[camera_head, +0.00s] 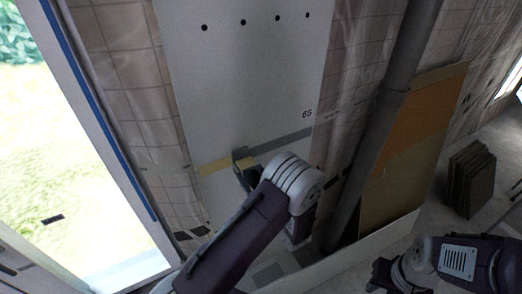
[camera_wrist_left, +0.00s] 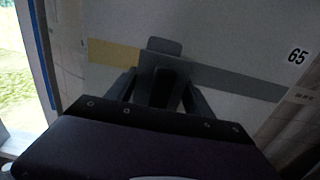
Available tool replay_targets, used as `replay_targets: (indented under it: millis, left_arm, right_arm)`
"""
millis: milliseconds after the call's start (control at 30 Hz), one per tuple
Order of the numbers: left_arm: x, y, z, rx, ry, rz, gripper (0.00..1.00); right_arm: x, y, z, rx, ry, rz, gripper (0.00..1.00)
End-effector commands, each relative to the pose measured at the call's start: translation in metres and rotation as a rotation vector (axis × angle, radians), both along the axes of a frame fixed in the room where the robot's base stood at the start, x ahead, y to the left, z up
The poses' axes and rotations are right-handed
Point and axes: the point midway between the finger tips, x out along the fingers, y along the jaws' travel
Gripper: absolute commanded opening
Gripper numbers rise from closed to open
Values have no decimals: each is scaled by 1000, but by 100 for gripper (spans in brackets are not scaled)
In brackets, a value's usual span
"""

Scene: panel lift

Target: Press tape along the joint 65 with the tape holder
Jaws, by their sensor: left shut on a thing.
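The joint 65 runs as a level band across the pale panel (camera_head: 250,70). Its left stretch is a yellow strip (camera_head: 214,166) and its right stretch is a grey strip (camera_head: 285,142); the wrist view shows the same yellow strip (camera_wrist_left: 112,53) and grey strip (camera_wrist_left: 235,82). The dark grey tape holder (camera_head: 240,154) is at the border between the two colours, against or very near the panel. My left gripper (camera_head: 249,178) is shut on the tape holder (camera_wrist_left: 165,48). My right gripper (camera_head: 384,275) is low at the right, its fingers unclear.
The number 65 (camera_head: 307,114) is printed above the band's right end. A grey pipe (camera_head: 375,140) stands right of the panel, with a brown board (camera_head: 415,140) behind it. A bright window (camera_head: 60,160) is at the left. Stacked brown sheets (camera_head: 468,180) stand on the floor at right.

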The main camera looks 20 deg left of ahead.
Motion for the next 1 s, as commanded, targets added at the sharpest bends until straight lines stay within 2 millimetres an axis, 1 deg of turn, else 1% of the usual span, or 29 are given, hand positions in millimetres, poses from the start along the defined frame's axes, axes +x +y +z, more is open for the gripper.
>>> replay_targets:
  millis: [1000]
  left_arm:
    - [4,5,0,0,-1,0,19]
  right_arm:
    - [0,0,-4,0,0,0,36]
